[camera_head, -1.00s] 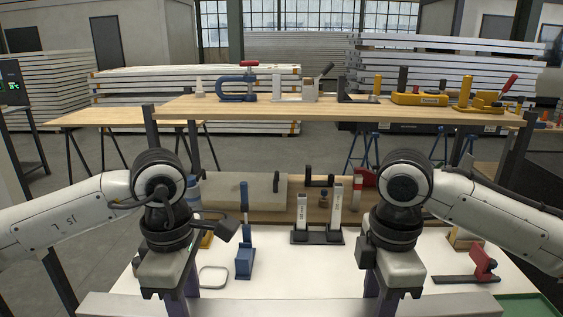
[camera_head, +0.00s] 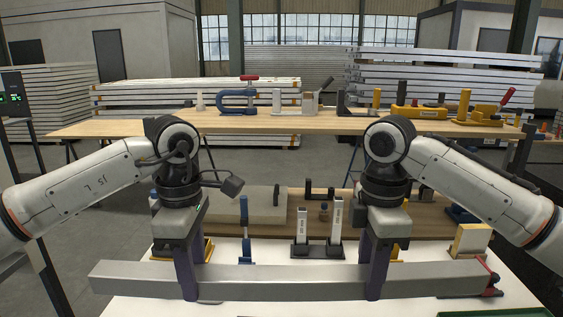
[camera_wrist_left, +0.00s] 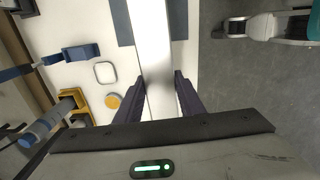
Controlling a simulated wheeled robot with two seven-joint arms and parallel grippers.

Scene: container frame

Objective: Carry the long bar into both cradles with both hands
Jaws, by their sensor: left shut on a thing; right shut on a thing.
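The long bar (camera_head: 280,284) is a grey square metal beam, about level across the front of the head view. My left gripper (camera_head: 188,286) is shut on its left part, and my right gripper (camera_head: 375,286) is shut on its right part. In the left wrist view the bar (camera_wrist_left: 152,50) runs between the two dark fingers (camera_wrist_left: 158,98). The bar hides part of the white table behind it. I cannot tell for sure which fixtures are the cradles. A yellow fixture (camera_wrist_left: 78,104) lies left of the bar in the wrist view and is partly hidden in the head view.
A blue upright tool (camera_head: 245,232) and a dark stand with two pale posts (camera_head: 318,248) are behind the bar. A red fixture (camera_head: 491,280) is by its right end. A cream block (camera_head: 471,239) stands at the right. A wooden shelf (camera_head: 330,124) crosses behind.

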